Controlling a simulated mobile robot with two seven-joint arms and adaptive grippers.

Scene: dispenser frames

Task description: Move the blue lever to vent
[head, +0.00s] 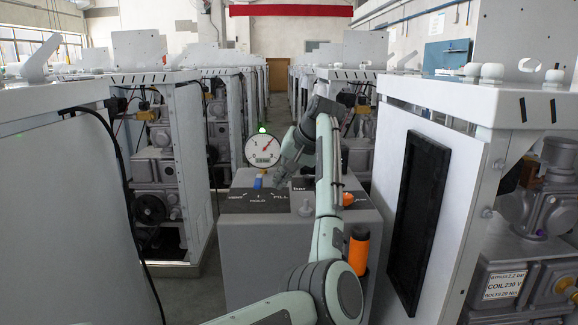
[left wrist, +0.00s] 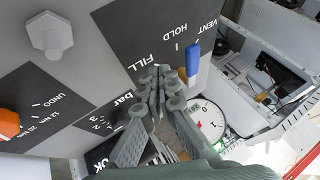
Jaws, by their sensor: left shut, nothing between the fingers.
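The blue lever (head: 258,182) sits on a brass stem on top of a grey cabinet (head: 240,250), on a dark panel marked VENT, HOLD and FILL. In the head view its handle points toward the HOLD mark. The lever also shows in the left wrist view (left wrist: 193,58), with its tip near the HOLD and VENT marks. My left gripper (head: 277,183) is beside the lever, on the FILL side. In the left wrist view its fingertips (left wrist: 164,72) are together and empty, close to the lever; I cannot tell whether they touch it. My right gripper is not in view.
A round pressure gauge (head: 262,150) with a green light stands just behind the lever. An orange knob (head: 349,199), a hex bolt (left wrist: 49,35) and an orange cylinder (head: 358,248) are on the cabinet. White machine frames (head: 430,180) stand close on both sides.

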